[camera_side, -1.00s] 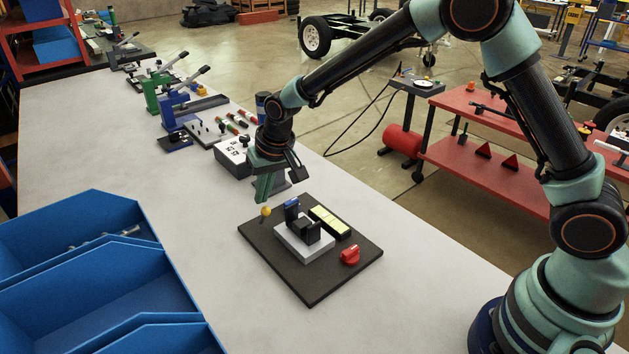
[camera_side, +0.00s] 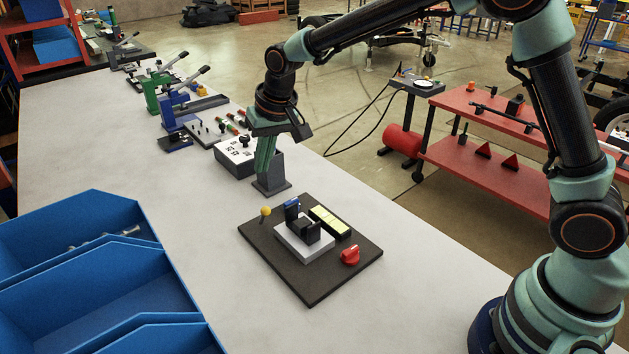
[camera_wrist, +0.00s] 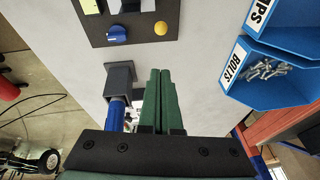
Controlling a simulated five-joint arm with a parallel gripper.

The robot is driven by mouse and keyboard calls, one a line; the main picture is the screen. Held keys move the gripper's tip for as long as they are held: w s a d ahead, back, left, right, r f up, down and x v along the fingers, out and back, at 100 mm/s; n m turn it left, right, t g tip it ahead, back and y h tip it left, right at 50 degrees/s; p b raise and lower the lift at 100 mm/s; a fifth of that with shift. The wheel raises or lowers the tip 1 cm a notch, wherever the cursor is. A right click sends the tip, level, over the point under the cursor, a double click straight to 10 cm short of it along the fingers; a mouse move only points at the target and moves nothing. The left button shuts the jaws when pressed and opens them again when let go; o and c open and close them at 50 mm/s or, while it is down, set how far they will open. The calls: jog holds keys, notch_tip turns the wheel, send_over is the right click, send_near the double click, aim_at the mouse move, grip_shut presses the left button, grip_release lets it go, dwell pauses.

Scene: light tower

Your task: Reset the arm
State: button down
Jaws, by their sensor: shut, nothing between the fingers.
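My gripper (camera_side: 263,172) is shut and empty, its green fingers pointing down over the table just beyond the far corner of the dark board (camera_side: 312,288). The closed fingers also show in the wrist view (camera_wrist: 160,78). The board carries a white block with a black fixture (camera_side: 303,230), a yellow-lit panel (camera_side: 330,221), a red knob (camera_side: 350,254) and a yellow ball (camera_side: 265,211). A blue knob (camera_wrist: 117,35) shows on the board in the wrist view. A grey square holder (camera_side: 278,172) stands beside my fingers, partly hidden behind them.
Blue bins (camera_side: 90,285) stand at the left; one labelled BOLTS (camera_wrist: 268,80) holds several bolts. A white-topped black box (camera_side: 237,156) and clamps in blue (camera_side: 172,107) and green stand farther along the table. The table left of the board is clear.

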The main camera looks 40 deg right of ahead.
jog(key=s+d+r+t, duration=0.1)
jog(key=s+d+r, duration=0.85)
jog(key=s, duration=0.25)
jog(key=s+d+n+t+h, duration=0.1)
jog(key=s+d, duration=0.4)
jog(key=s, duration=0.5)
jog(key=shift+s+f+n, duration=0.2)
jog(key=shift+f+n, duration=0.05)
jog(key=shift+n, duration=0.05)
